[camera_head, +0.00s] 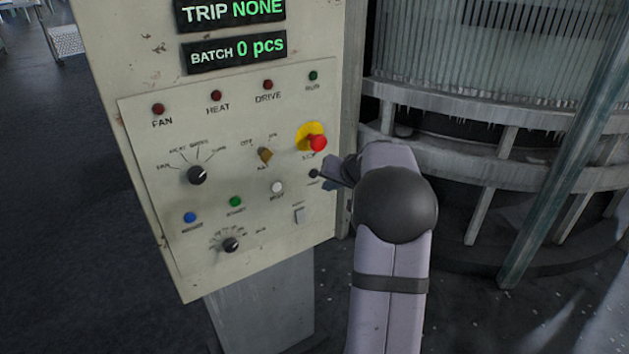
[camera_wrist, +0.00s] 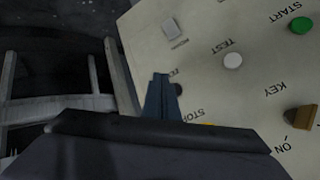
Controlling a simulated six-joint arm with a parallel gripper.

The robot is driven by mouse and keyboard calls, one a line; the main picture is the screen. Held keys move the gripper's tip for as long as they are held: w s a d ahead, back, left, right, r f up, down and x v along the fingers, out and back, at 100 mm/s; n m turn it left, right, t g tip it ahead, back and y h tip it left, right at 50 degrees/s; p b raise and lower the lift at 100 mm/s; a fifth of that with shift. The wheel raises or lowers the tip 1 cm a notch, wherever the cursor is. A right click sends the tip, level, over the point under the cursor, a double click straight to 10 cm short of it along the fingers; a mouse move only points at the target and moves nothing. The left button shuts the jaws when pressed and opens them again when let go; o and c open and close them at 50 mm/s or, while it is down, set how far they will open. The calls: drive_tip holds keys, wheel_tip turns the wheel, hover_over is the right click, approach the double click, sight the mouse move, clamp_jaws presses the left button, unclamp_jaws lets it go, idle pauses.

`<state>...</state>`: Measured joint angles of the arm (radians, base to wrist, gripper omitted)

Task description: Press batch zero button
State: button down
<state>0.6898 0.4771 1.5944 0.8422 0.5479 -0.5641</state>
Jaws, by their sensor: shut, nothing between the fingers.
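My gripper (camera_head: 331,181) is shut and empty at the right side of the control panel (camera_head: 183,268). Its fingers also show in the wrist view (camera_wrist: 160,84), pointing at the panel. A small black round knob or button (camera_head: 314,173) sits just left of the fingertips; in the wrist view it is partly hidden behind the right finger (camera_wrist: 179,88). I cannot tell whether they touch. A pale square button (camera_head: 299,216) is lower down, also in the wrist view (camera_wrist: 172,27). The small labels are too blurred to show which is batch zero. The batch display (camera_head: 235,52) reads 0 pcs.
A red stop button (camera_head: 318,143) on a yellow plate is just above my gripper. A white test button (camera_head: 277,187), green start button (camera_head: 236,201), blue button (camera_head: 190,217), key switch (camera_head: 264,155) and dials share the panel. Metal railings (camera_head: 490,115) stand at the right.

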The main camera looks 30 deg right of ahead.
drive_tip(key=shift+s+b, duration=0.45)
drive_tip(key=shift+s, duration=0.4)
drive_tip(key=s+a+f+m+g+y, duration=0.1)
drive_tip(key=s+a+f+g, duration=0.2)
drive_tip(key=s+a+f, duration=0.35)
drive_tip(key=s+a+f+m+g+y, duration=0.1)
drive_tip(key=s+a+f+g, duration=0.2)
drive_tip(key=s+f, duration=0.6)
drive_tip(key=s+a+n+g, duration=0.4)
drive_tip(key=s+a+n, duration=0.3)
drive_tip(key=s+a, duration=0.75)
drive_tip(key=w+a+r+n+t+h, duration=0.1)
drive_tip(key=a+r+n, duration=0.2)
drive_tip(key=a, duration=0.3)
drive_tip(key=shift+w+a+n, duration=0.2)
drive_tip(key=shift+w+n, duration=0.05)
drive_tip(key=shift+n, duration=0.05)
